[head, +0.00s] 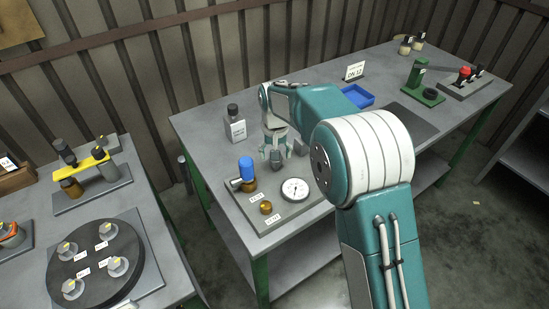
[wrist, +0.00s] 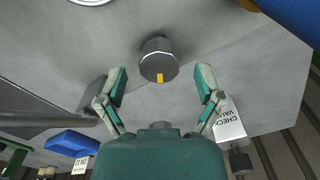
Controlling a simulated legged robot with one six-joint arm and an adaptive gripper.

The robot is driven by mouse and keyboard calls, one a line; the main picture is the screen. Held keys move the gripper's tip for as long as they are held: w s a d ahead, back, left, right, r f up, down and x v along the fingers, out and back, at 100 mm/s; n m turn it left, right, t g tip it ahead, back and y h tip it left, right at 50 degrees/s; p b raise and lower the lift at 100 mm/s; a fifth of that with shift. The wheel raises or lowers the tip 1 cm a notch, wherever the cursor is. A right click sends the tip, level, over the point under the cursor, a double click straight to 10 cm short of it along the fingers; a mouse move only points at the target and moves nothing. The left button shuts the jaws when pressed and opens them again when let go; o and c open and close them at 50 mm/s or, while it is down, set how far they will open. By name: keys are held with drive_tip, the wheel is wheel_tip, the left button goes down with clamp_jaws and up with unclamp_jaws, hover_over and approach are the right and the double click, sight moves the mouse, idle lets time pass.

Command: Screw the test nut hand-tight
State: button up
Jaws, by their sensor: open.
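The test nut, a dark grey hex piece with a yellow mark, shows in the wrist view (wrist: 158,60) above the middle. It also shows in the head view (head: 276,160) at the back of a grey plate (head: 285,222) on the bench. My gripper (head: 277,153) is over it in the head view, fingers pointing down. In the wrist view my gripper (wrist: 161,77) is open, with one finger on each side of the nut and visible gaps between. Nothing is held. The nut's lower end and thread are hidden.
The plate also carries a round gauge (head: 295,189), a blue-capped brass valve (head: 246,172) and a small brass fitting (head: 266,207). A blue tray (head: 358,96) and a green press (head: 423,85) are farther right.

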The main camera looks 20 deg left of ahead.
wheel_tip(320, 180, up, 10)
idle(0.3)
drive_tip(key=shift+r, duration=0.1)
drive_tip(key=s+d+r+m+t, duration=0.1)
drive_tip(key=s+d+r, duration=0.45)
drive_tip(key=d, duration=0.45)
drive_tip(key=s+d+r+m+t, duration=0.15)
drive_tip(key=s+d+r, duration=0.35)
drive_tip(key=d, duration=0.5)
drive_tip(key=s+d+f+t, duration=0.1)
drive_tip(key=s+d, duration=0.5)
drive_tip(key=s, duration=0.2)
drive_tip(key=s+d+f+m+t, duration=0.1)
drive_tip(key=s+d+f+t, duration=0.1)
drive_tip(key=s+d, duration=0.4)
drive_tip(key=s, duration=0.3)
drive_tip(key=shift+f, duration=0.15)
